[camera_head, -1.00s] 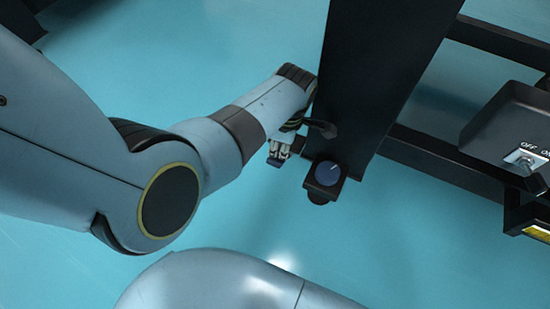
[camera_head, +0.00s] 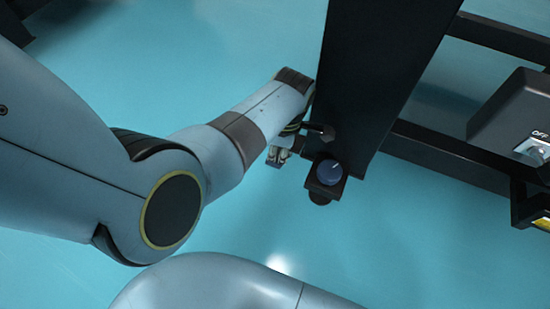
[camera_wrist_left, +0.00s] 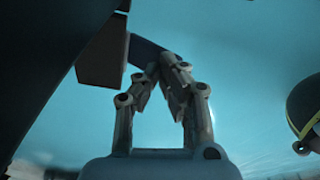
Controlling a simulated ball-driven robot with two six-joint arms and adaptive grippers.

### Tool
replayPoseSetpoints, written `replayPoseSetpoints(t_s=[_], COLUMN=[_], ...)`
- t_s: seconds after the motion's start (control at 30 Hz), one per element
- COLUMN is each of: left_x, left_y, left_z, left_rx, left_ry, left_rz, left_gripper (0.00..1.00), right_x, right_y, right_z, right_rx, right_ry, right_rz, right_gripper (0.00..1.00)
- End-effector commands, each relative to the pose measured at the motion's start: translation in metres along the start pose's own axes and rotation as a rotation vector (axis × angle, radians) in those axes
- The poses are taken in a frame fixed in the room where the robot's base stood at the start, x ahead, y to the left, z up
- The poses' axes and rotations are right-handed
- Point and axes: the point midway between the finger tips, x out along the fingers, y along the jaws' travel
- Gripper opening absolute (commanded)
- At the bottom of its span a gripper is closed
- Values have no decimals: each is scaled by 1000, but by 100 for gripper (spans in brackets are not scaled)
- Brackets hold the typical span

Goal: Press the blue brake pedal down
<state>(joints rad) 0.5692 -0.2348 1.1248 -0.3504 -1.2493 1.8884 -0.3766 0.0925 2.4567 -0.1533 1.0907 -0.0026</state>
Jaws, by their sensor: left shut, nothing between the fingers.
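The blue brake pedal (camera_wrist_left: 147,51) shows in the left wrist view as a short dark blue piece sticking out beside a dark block. In the head view a small blue bit (camera_head: 273,163) at my left fingertips looks like the same pedal, mostly hidden. My left gripper (camera_wrist_left: 160,68) is shut and empty, its fingertips at the pedal's outer end. They overlap it in the picture; I cannot tell whether they press on it. In the head view the left gripper (camera_head: 280,153) is small, beside the dark post. My right gripper is not in view.
A dark post (camera_head: 375,70) stands right of my left gripper, with a black lever (camera_head: 322,131) and a round blue knob (camera_head: 329,172) on it. A switch box (camera_head: 515,110) marked OFF is at the right. Open blue-green floor (camera_head: 400,250) lies below.

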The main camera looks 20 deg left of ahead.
Motion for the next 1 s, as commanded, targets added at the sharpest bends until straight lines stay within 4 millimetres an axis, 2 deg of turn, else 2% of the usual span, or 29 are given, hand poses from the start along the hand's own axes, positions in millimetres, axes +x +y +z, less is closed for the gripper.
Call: replayPoseSetpoints(t_s=[0.37, 0.67, 0.87, 1.0], left_x=[1, 32, 32, 26], left_y=[0, 0, 0, 1], left_z=[0, 2, 4, 16], left_rx=[0, 2, 0, 2], left_ry=[0, 3, 0, -3], left_rz=[0, -2, 1, 1], left_gripper=[0, 0, 0, 0], right_x=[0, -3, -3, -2], right_y=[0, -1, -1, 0], right_z=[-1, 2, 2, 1], right_rx=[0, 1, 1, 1], right_ry=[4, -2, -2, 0], right_rz=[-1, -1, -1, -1], right_gripper=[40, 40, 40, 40])
